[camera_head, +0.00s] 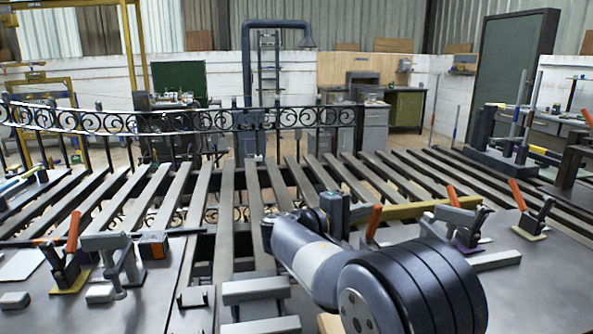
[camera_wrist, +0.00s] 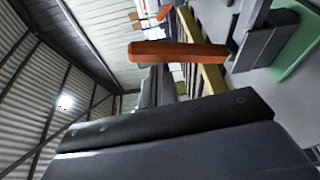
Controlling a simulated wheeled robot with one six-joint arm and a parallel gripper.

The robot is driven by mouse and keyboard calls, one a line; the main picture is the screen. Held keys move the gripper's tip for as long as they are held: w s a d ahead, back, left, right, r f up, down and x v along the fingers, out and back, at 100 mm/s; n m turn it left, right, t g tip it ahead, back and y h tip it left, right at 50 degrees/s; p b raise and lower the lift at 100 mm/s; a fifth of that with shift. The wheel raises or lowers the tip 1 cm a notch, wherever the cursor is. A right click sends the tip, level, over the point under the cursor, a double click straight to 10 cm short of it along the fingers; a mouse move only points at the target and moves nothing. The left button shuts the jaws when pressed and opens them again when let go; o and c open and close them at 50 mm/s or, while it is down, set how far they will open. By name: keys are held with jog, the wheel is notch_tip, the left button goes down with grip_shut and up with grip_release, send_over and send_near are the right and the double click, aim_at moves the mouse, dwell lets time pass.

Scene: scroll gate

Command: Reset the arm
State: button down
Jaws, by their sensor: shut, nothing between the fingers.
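My arm reaches in from the lower right of the head view, its dark wrist end beside a toggle clamp's orange handle (camera_head: 374,222). The fingers are hard to make out there. In the wrist view my gripper (camera_wrist: 157,88) shows as a dark body with narrow fingers close together, shut and empty. An orange handle (camera_wrist: 178,52) crosses the wrist view just beyond the fingertips; I cannot tell whether they touch. The scroll gate (camera_head: 190,120) stands upright along the far side of the slatted bench, its row of scrolls along the top.
Toggle clamps with orange handles stand on the left plate (camera_head: 72,235) and right plate (camera_head: 518,200). A yellow bar (camera_head: 425,207) lies behind my arm. Grey blocks (camera_head: 255,292) sit at front centre. The slats (camera_head: 225,195) between are mostly clear.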

jog(key=w+a+f+n+p, duration=0.1)
jog(key=w+a+f+p, duration=0.1)
jog(key=w+a+p, duration=0.3)
jog(key=shift+w+p, duration=0.3)
jog(key=shift+w, duration=0.3)
dwell(0.3)
jog(key=shift+r, duration=0.1)
